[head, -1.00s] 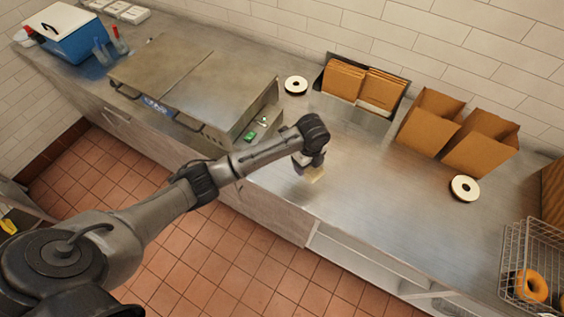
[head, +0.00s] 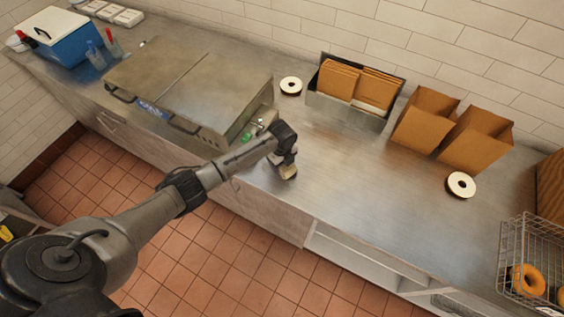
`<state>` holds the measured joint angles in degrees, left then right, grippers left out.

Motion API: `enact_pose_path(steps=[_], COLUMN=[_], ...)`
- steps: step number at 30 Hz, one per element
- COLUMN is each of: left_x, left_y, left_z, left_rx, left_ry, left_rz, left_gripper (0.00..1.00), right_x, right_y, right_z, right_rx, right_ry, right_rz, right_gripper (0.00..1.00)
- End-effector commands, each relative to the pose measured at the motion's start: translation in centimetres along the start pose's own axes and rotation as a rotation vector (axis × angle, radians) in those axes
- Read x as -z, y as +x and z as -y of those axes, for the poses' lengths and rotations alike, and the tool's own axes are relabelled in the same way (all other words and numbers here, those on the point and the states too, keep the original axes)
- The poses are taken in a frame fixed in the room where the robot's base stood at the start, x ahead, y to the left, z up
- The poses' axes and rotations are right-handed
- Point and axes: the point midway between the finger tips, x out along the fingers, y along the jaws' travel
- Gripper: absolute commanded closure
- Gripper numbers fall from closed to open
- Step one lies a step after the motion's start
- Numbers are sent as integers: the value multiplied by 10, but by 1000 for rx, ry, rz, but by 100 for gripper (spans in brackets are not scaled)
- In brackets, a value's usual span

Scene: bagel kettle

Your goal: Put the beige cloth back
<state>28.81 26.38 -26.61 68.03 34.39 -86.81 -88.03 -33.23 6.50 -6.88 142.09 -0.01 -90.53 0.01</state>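The beige cloth (head: 288,174) is a small pale patch at the tip of my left gripper (head: 287,167), in the head view. My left gripper points down over the steel counter's front part, just right of the steel kettle's corner. It appears shut on the cloth, though the fingers are small and partly hidden by the wrist. I cannot tell whether the cloth touches the counter. My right gripper is out of view.
The lidded steel kettle (head: 190,85) stands left of the gripper, with green items (head: 252,132) at its right end. The middle counter is clear.

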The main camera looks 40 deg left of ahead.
Motion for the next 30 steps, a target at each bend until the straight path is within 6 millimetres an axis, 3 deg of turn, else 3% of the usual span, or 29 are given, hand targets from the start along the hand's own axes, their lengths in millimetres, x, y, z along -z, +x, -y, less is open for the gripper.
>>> enact_pose_path(steps=[14,15,22,30], left_x=[0,0,0,0], left_y=[7,7,6,5], left_z=[0,0,0,0], left_rx=[1,1,1,1], left_ry=[0,0,0,0], left_rz=[0,0,0,0], left_gripper=[56,35,13,11], right_x=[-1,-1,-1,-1], right_y=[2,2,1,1], right_z=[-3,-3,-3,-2], right_rx=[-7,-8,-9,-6], right_ry=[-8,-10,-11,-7], right_rz=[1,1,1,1], right_gripper=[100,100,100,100])
